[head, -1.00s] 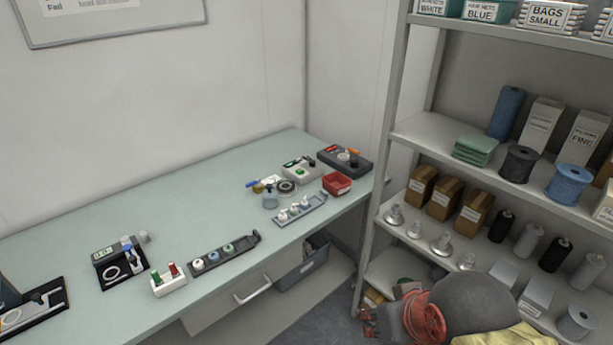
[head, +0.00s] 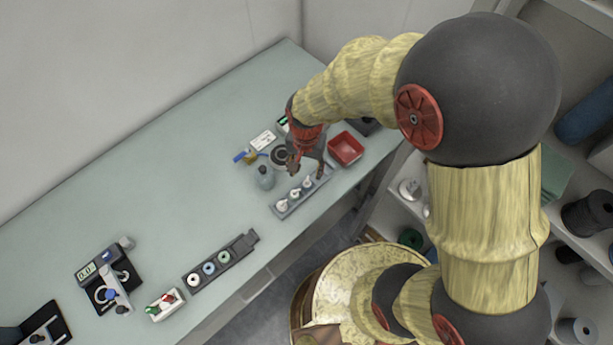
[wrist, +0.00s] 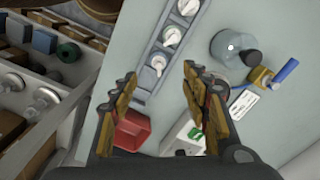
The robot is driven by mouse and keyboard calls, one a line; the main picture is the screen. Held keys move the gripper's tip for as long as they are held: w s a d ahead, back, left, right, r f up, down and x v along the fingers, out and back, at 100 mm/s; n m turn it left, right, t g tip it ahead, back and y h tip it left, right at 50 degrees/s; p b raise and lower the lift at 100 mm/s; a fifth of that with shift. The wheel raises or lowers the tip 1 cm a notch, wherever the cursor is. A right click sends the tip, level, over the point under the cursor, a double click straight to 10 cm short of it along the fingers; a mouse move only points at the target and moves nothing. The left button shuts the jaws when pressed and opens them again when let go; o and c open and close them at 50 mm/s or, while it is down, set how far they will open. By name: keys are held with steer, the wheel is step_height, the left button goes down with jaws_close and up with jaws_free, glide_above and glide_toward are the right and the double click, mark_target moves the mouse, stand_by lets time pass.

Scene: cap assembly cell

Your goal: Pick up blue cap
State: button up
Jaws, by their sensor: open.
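A small ring-shaped cap with a blue rim and pale centre (head: 209,268) sits in the middle of a dark holder (head: 246,240), between a white one (head: 193,281) and a green one (head: 223,256). It is the likely blue cap. My gripper (head: 306,166) is open and empty, well to the right of it, above a grey tray (head: 279,212) with white-topped pieces. In the wrist view my open gripper (wrist: 160,85) has its fingers apart near the end of that tray. The blue-rimmed cap is not in the wrist view.
A red bin (head: 346,148) and a small bottle (head: 264,178) stand close to my gripper. A white rack (head: 165,304) with red and green pieces is left of the dark holder. Shelving stands at the right. The table's back left is clear.

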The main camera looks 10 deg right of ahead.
mark_target(307, 180)
step_height(307, 180, down, 3)
steer(key=shift+s+r, duration=0.1)
steer(key=shift+d+f+b, duration=0.1)
steer(key=shift+f+b, duration=0.65)
steer(key=shift+f, duration=1.95)
steer(key=shift+c, duration=1.4)
steer(key=c, duration=0.5)
